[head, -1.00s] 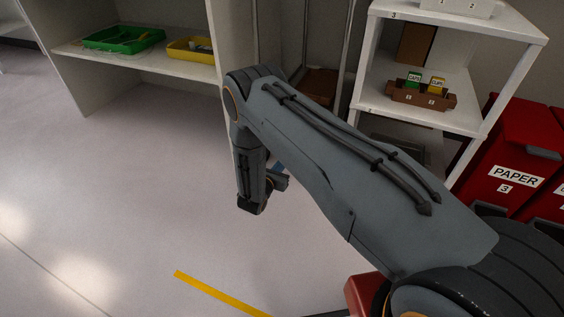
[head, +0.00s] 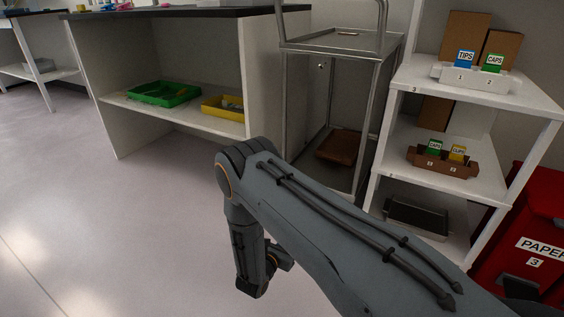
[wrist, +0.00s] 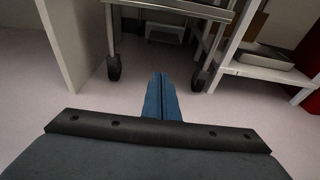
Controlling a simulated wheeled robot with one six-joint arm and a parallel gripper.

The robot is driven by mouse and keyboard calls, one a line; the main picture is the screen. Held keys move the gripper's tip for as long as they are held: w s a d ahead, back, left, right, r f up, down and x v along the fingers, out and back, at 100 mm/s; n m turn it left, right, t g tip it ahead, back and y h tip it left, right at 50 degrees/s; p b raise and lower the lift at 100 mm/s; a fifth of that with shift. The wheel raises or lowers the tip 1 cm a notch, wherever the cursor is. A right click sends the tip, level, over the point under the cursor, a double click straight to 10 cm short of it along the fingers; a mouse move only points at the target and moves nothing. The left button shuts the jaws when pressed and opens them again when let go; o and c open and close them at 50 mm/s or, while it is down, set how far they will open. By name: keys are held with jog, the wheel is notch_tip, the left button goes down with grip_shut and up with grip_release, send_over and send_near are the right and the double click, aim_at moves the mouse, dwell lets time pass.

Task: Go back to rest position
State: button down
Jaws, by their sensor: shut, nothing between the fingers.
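My gripper (wrist: 162,98) shows in the wrist view as two blue fingers pressed together, with nothing between them. It points toward the floor in front of a wheeled metal cart. In the head view my arm reaches out from the lower right and bends down at the elbow, with the wrist hanging over open floor. The fingers are mostly hidden behind the wrist there.
A metal cart (head: 336,41) stands between a bench (head: 120,108) with green (head: 164,94) and yellow (head: 224,108) trays and a white shelf unit (head: 520,97). A red PAPER bin (head: 520,215) is at right. Floor at left is clear.

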jog(key=s+d+r+m+g+h, duration=0.1)
jog(key=s+r+m+g, duration=0.45)
jog(key=r, duration=0.75)
jog(key=s+d+r+m+g+h, duration=0.15)
jog(key=s+r+m+g, duration=0.4)
jog(key=r, duration=0.75)
jog(key=s+a+r+m+g+y, duration=0.1)
jog(key=s+a+r+m+y, duration=0.25)
jog(key=s+r, duration=0.45)
jog(key=s+a+r+m+y, duration=0.3)
jog(key=s+r+m+y, duration=0.15)
jog(key=s, duration=0.65)
jog(key=s+a+r+m+g+y, duration=0.1)
jog(key=s+a+r+m+y, duration=0.35)
jog(key=s, duration=0.55)
jog(key=d+r+m+h+p, duration=0.1)
jog(key=d+r+m+p, duration=0.2)
jog(key=d+r+p, duration=0.7)
jog(key=d+r+m+h+p, duration=0.1)
jog(key=d+r+m+p, duration=0.2)
jog(key=d+r+p, duration=0.8)
notch_tip(320, 180, up, 6)
jog(key=p, duration=1.5)
jog(key=shift+w, duration=0.2)
